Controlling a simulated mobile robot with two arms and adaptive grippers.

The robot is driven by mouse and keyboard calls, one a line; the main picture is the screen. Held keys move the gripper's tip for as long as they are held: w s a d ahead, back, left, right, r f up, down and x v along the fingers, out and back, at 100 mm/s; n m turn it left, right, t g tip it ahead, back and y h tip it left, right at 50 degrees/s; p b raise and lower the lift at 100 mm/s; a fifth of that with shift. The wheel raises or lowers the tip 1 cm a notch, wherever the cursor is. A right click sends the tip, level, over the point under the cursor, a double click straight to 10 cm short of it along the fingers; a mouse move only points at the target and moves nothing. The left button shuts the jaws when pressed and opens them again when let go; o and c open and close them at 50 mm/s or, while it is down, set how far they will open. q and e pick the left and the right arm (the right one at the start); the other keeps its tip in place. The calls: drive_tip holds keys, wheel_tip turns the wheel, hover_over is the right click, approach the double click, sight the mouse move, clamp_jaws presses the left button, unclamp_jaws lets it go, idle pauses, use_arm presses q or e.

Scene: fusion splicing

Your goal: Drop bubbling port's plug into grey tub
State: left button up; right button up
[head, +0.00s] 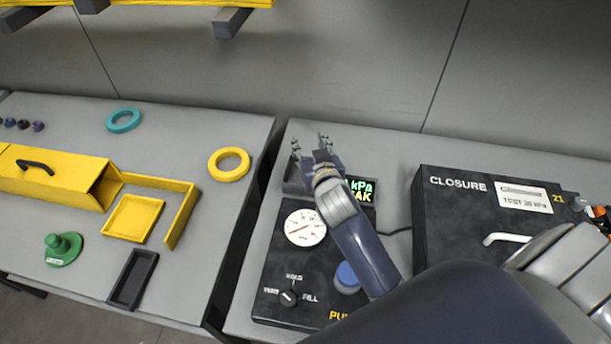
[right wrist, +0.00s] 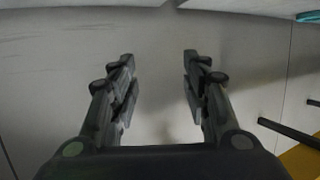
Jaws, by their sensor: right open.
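My right gripper (head: 310,145) is open and empty, above the back edge of the gauge box. In the right wrist view its two fingers (right wrist: 158,65) stand apart with only grey wall panel between them. The black closure box (head: 465,215) is at the right, with a label and a white handle. Small orange and grey parts (head: 592,208) show at its right end, partly hidden by my arm. I cannot make out bubbles or a port plug. A small dark grey tray (head: 119,291) lies on the left table; I cannot tell whether it is the grey tub. My left gripper is not in view.
The gauge box (head: 270,275) has a dial (head: 305,228), a knob (head: 288,298) and a blue button (head: 347,274). The left table holds yellow trays (head: 133,217), a yellow ring (head: 229,164), a teal ring (head: 123,120) and a green part (head: 63,248). A gap separates the tables.

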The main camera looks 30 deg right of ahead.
drive_tip(key=v, duration=1.1)
drive_tip(key=shift+s, duration=0.2)
drive_tip(key=shift+r, duration=0.15)
